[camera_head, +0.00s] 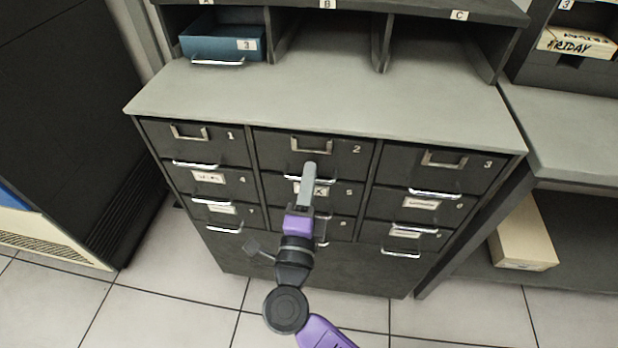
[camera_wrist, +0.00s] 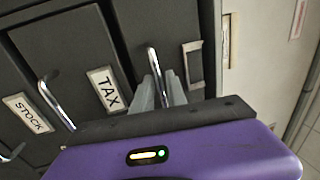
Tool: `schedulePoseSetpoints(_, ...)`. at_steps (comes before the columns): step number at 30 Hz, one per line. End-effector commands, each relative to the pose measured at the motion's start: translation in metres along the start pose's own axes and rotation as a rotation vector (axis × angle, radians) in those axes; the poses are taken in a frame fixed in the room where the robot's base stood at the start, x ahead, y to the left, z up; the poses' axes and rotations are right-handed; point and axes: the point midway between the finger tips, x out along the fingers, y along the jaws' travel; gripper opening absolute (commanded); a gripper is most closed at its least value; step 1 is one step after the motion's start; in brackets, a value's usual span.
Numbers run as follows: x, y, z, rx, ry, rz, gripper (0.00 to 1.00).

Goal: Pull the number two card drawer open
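The number two card drawer (camera_head: 340,148) is the top middle drawer of the dark cabinet. It is shut, with its front in line with its neighbours. Its chrome handle (camera_wrist: 153,66) shows in the wrist view, beside its empty label frame (camera_wrist: 194,64). My gripper (camera_head: 309,168) reaches to this handle from the front. In the wrist view, my gripper's two grey fingers (camera_wrist: 159,90) stand apart, one on each side of the handle bar, with a small gap between them. Their exact contact with the bar is hard to see.
The TAX drawer label (camera_wrist: 107,89) and STOCK drawer label (camera_wrist: 28,113) belong to the drawers below. Drawer one (camera_head: 215,140) and drawer three (camera_head: 460,165) flank it, shut. A blue box (camera_head: 215,42) sits in cubby A. Tiled floor (camera_head: 190,300) in front is clear.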

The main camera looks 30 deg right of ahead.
Motion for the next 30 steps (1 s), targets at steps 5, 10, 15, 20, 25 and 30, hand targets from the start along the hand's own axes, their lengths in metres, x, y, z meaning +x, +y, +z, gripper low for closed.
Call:
schedulePoseSetpoints(5, 0.0001, 0.0000, -0.0001, 0.000, 0.000, 0.000, 0.18)
schedulePoseSetpoints(10, 0.0000, 0.0000, -0.0002, 0.000, 0.000, 0.000, 0.00)
schedulePoseSetpoints(15, -0.0002, 0.0001, -0.0002, 0.000, 0.000, 0.000, 0.00)
schedulePoseSetpoints(20, -0.0003, 0.0001, -0.0003, 0.000, 0.000, 0.000, 0.00)
schedulePoseSetpoints(25, -0.0003, 0.0002, -0.0003, 0.000, 0.000, 0.000, 0.00)
schedulePoseSetpoints(30, -0.0004, 0.0003, -0.0003, -0.001, 0.000, 0.000, 0.00)
